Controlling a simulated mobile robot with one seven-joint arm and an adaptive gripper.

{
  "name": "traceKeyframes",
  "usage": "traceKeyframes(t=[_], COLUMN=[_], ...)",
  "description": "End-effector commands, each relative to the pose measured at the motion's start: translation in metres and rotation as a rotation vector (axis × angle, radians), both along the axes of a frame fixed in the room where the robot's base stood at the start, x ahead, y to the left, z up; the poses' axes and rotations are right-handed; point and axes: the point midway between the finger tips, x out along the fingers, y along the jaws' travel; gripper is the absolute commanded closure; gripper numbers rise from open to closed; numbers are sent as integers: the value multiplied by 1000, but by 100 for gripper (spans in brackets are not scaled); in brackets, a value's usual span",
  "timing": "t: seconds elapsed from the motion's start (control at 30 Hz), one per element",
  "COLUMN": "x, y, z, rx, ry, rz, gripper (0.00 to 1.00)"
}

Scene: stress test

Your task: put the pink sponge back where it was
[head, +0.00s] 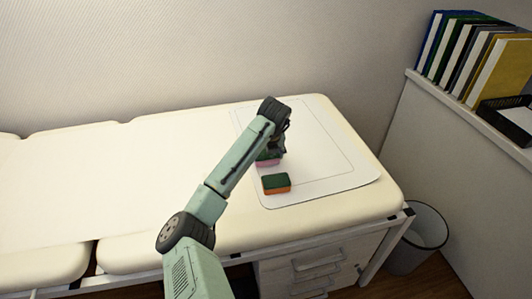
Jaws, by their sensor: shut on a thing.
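The pink sponge (267,163) has a green top and shows only partly, under the end of my arm. My gripper (270,153) is shut on it, over the white mat (333,187) at the right end of the padded bench. My arm hides much of the gripper and the sponge's upper side. I cannot tell whether the sponge touches the mat. An orange sponge with a green top (276,184) lies on the mat, just in front of the pink one.
The padded bench (165,150) is bare to the left. The mat has free room right of the sponges, inside a thin outlined shape. A ledge with several books (465,50) and a black tray (505,120) stands at right. A bin (422,232) is on the floor.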

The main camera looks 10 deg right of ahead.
Motion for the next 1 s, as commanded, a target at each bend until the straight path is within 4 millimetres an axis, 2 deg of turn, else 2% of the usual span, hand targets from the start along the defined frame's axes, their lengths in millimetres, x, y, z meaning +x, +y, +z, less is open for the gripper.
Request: traceKeyframes(t=[0.1,0.47,0.5,0.77,1.0], x=[0,0,0,0,0], y=[0,0,0,0,0], z=[-10,-16,-14,-14,-14], rx=[-1,0,0,0,0], ry=[1,0,0,0,0], rz=[1,1,1,1,1], gripper=[57,57,28,11,10])
